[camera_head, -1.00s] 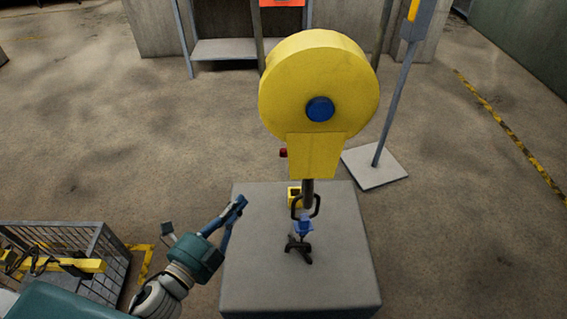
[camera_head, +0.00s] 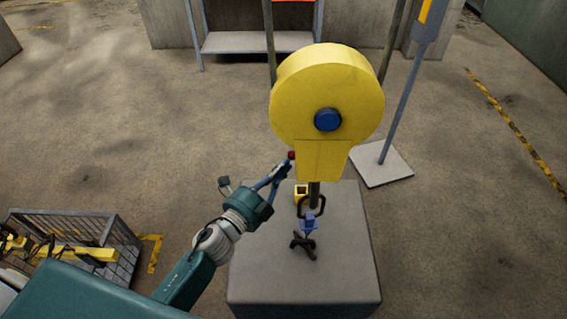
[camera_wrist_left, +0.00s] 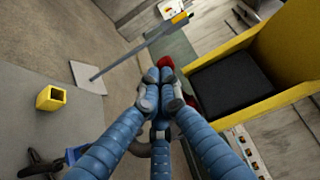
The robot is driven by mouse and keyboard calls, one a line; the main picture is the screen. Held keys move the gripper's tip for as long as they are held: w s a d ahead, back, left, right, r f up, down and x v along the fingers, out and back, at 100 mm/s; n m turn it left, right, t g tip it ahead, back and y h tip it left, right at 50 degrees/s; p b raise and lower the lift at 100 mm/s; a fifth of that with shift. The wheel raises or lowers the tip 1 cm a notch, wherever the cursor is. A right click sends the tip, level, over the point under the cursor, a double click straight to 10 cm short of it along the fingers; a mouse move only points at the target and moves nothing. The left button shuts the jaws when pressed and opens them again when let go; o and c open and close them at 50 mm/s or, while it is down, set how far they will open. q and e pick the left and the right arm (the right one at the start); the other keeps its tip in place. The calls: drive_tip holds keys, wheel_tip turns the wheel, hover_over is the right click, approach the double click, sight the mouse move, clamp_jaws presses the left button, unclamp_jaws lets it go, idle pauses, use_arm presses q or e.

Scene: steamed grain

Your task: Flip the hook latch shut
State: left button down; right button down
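A large yellow block (camera_head: 325,85) with a blue hub hangs above a grey pedestal (camera_head: 262,275). Below its shank is a dark hook-like assembly (camera_head: 303,243) with a small blue piece (camera_head: 309,221); I cannot tell which part is the latch. A red knob (camera_head: 291,155) sits at the block's lower left side. My left gripper (camera_head: 287,168) has its fingertips at this knob. In the left wrist view the blue fingertips (camera_wrist_left: 158,77) are together, with the red knob (camera_wrist_left: 166,62) just beyond them; a grip on it is not clear. My right gripper is not in view.
A small yellow box (camera_head: 301,191) stands on the pedestal behind the hook, also seen in the left wrist view (camera_wrist_left: 51,97). A wire crate (camera_head: 95,228) with yellow parts is at lower left. A post on a base plate (camera_head: 382,164) stands behind right.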

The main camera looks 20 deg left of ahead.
use_arm(q)
drive_tip(key=shift+w+d, duration=0.1)
drive_tip(key=shift+w, duration=0.15)
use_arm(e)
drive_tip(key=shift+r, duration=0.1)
use_arm(q)
drive_tip(key=shift+w+m+h, duration=0.3)
drive_tip(key=shift+h, duration=0.1)
